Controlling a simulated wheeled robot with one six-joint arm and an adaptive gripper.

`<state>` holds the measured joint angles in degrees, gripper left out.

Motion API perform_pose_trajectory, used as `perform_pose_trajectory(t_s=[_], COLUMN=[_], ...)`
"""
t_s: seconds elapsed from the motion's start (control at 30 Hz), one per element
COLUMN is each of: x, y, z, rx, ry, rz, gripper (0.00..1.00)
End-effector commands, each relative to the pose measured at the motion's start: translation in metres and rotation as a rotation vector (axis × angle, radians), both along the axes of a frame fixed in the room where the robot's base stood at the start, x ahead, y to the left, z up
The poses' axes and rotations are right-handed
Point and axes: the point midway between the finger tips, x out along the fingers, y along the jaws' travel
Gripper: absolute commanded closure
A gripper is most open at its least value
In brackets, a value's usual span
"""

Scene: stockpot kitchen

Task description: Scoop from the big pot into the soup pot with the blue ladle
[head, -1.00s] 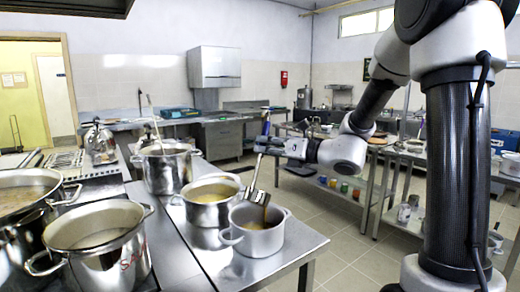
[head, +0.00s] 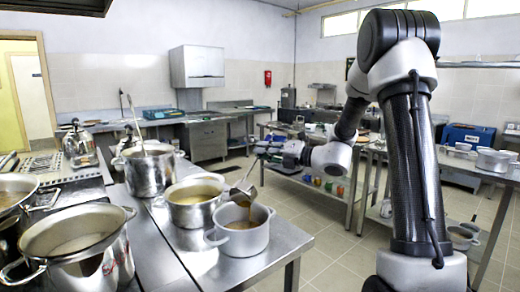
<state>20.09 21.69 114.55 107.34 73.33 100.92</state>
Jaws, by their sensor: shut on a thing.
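My gripper (head: 279,152) is shut on the ladle (head: 243,191), whose metal bowl hangs tilted over a small grey pot (head: 256,239). A thin brown stream runs from the bowl down into that pot, where brown soup shows. Little of the handle shows beside my gripper, and its blue colour is hard to make out. A wider steel pot (head: 187,216) with yellowish liquid stands just left of the grey pot. A large steel pot (head: 98,262) with pale brown liquid stands at the front left. I cannot tell for sure which pot is the big one.
Another tall pot (head: 148,178) with a utensil standing in it is further back. A further pot (head: 12,192) is at the left edge. The steel table (head: 275,262) has bare room at its front right. A shelved table (head: 310,183) stands behind my gripper.

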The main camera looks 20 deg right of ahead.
Motion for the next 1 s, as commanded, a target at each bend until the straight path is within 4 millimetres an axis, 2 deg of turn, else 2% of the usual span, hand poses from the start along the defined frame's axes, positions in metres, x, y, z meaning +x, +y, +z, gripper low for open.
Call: perform_pose_trajectory(t_s=[0.6,1.0], x=[0.034,0.046], y=[-0.034,-0.046], z=[-0.047,-0.081], rx=[0.278,0.441], ry=[0.279,0.442], rz=[0.001,0.0], gripper=[1.0,1.0])
